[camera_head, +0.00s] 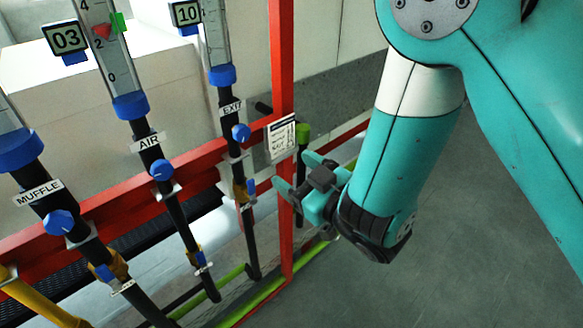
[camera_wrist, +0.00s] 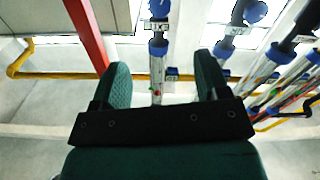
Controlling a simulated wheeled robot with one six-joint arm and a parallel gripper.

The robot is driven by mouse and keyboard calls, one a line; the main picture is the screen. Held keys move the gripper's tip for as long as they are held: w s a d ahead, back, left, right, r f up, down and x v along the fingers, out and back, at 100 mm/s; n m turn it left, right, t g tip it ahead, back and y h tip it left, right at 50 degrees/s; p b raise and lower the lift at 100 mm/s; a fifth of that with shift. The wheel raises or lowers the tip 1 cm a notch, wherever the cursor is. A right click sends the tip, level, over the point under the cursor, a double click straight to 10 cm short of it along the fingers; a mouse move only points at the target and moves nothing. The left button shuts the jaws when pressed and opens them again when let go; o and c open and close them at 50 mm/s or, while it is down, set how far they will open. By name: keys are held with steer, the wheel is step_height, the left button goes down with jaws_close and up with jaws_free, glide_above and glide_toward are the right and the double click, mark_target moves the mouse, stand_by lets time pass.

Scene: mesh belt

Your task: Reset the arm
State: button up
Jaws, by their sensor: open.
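My arm (camera_head: 386,165) is teal with a pale band and hangs down at the right of the head view, bent at the top. My gripper (camera_head: 292,178) is at its lower end, pointing left toward the red frame post. In the wrist view my gripper (camera_wrist: 161,70) shows two teal fingers set wide apart, with nothing held between them. A flowmeter tube with a blue collar shows beyond the gap. I cannot tell how far the fingertips are from the post.
A red frame (camera_head: 283,80) carries black pipes labelled MUFFLE (camera_head: 38,193), AIR (camera_head: 148,142) and EXIT (camera_head: 230,108), with blue knobs. A white tag (camera_head: 281,138) and a green-ended handle (camera_head: 303,132) are close to my gripper. Grey floor (camera_head: 480,250) lies clear at lower right.

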steer(key=shift+w+d, duration=0.1)
steer(key=shift+d, duration=0.05)
steer(key=d+r+m+g+h+b, duration=0.1)
steer(key=d+m+g+h+b, duration=0.25)
steer(key=d+m+h, duration=0.35)
steer(key=s+d+r+n+g, duration=0.1)
steer(key=s+d+g, duration=0.1)
steer(key=s, duration=0.4)
steer(key=s+d+r+n+g+b, duration=0.1)
steer(key=s+d+r+g, duration=0.1)
steer(key=s, duration=0.5)
steer(key=s+d+r+g+h, duration=0.1)
steer(key=s+d+r+g, duration=0.1)
steer(key=s+g, duration=0.3)
steer(key=shift+s+d+n+g+b, duration=0.35)
steer(key=shift+s+d+n, duration=0.05)
steer(key=shift+s+d, duration=0.25)
stand_by(0.8)
